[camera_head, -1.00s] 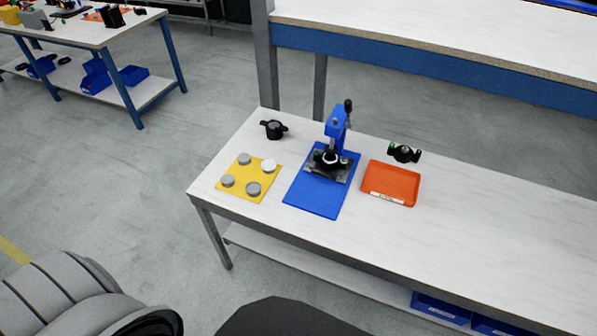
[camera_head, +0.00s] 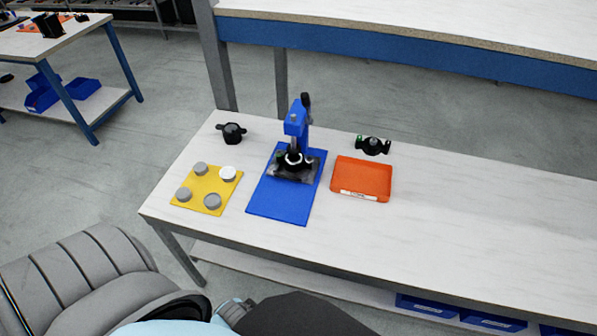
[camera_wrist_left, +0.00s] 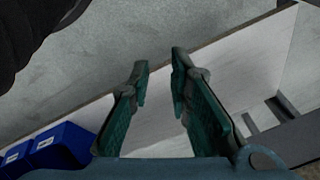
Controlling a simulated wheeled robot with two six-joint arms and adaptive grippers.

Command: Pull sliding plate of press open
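A blue press (camera_head: 297,126) with a dark lever stands upright on a blue mat (camera_head: 283,202) on the white table. At its foot is a grey plate (camera_head: 309,171), with a round black and white part on it. Whether the plate is slid in or out is too small to tell. My left gripper (camera_wrist_left: 158,70) shows in the left wrist view with its two green fingers apart and nothing between them. It is away from the press, which does not show in that view. My right gripper is not in view.
A yellow mat (camera_head: 221,185) with several round pucks lies left of the press, with a black knobbed part (camera_head: 232,132) behind it. An orange tray (camera_head: 362,181) stands to the right, with another black part (camera_head: 373,144) behind. The table's right side is clear.

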